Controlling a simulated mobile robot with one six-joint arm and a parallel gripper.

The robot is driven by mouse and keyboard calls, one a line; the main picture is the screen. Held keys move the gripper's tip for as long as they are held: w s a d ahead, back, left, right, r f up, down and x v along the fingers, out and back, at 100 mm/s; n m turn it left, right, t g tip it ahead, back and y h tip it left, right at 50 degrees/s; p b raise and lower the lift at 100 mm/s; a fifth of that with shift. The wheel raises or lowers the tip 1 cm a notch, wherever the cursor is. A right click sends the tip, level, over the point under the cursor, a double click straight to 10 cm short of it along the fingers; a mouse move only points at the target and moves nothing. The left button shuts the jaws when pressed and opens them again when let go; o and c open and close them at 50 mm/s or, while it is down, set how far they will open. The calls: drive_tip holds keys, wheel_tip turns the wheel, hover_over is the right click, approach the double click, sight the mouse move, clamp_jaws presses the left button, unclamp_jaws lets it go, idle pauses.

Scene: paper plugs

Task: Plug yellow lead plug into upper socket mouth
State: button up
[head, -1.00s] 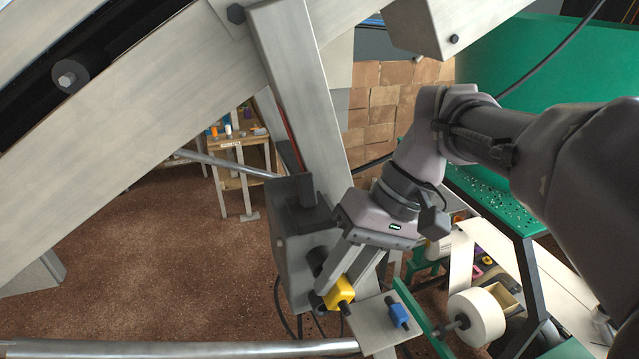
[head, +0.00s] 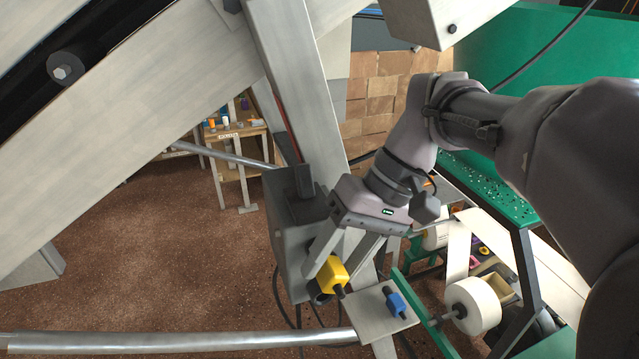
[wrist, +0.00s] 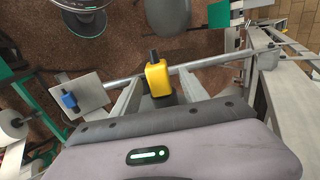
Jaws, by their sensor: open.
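The yellow lead plug (head: 331,274) is against the face of the grey socket box (head: 288,215), its dark lead end pointing out toward the lower right. It covers the upper socket mouth, so I cannot tell how deep it sits. The dark lower socket mouth (head: 317,295) shows just below it. My gripper (head: 330,272) is open, with one finger on each side of the plug. In the wrist view the yellow plug (wrist: 157,80) stands between the spread fingers, with a dark part behind it.
A blue plug (head: 396,305) lies on a small grey plate (head: 372,318) right of the box, close to my gripper. It also shows in the wrist view (wrist: 69,101). A metal rail (head: 180,341) crosses below. A white roll (head: 473,304) stands at right.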

drive_tip(key=p+v, duration=0.3)
drive_tip(key=v, duration=1.4)
drive_tip(key=shift+r, duration=0.2)
